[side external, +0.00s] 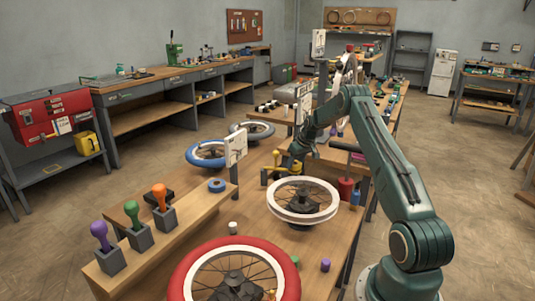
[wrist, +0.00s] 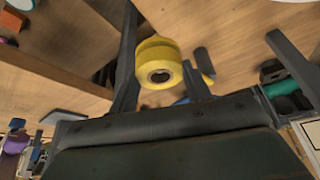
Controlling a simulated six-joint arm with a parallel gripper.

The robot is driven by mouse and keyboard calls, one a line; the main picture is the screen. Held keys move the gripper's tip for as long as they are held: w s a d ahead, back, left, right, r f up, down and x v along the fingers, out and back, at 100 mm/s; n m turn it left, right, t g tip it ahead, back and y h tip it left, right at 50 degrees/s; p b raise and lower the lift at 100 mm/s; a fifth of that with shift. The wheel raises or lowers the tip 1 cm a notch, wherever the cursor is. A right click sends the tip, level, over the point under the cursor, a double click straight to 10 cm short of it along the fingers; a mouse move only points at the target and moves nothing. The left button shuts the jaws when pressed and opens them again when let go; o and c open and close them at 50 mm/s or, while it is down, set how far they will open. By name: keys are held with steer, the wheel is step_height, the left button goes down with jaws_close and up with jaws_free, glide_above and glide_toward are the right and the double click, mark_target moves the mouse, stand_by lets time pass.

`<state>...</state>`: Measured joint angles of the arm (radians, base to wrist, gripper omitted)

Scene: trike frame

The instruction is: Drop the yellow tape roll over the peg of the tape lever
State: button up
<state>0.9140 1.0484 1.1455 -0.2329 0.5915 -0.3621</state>
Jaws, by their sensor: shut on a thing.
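The yellow tape roll (wrist: 160,68) is a short yellow cylinder with a dark hole at its near end in the wrist view. It sits between the dark fingers of my gripper (wrist: 160,78), which is shut on it. In the side view my gripper (side external: 302,150) is low over the far part of the bench, behind the white-rimmed wheel. Yellow parts (side external: 277,167) show just below and left of it; I cannot tell there which is the roll and which a lever. In the wrist view a small yellow piece (wrist: 208,79) shows beyond the right finger. The peg is not clearly visible.
A white-rimmed wheel (side external: 304,213) stands close in front of my gripper. A red-tyred wheel (side external: 190,274) is at the near edge. A white sign (side external: 235,148) on a post stands to the left. A blue ring (side external: 217,185) and several coloured-handled tools (side external: 131,210) are on a raised wooden ledge.

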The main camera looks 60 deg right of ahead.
steer(key=shift+f, duration=0.3)
steer(key=o, duration=1)
steer(key=shift+r, duration=0.2)
steer(key=v, duration=1.3)
steer(key=shift+s+a+r, duration=0.15)
steer(key=shift+s, duration=0.1)
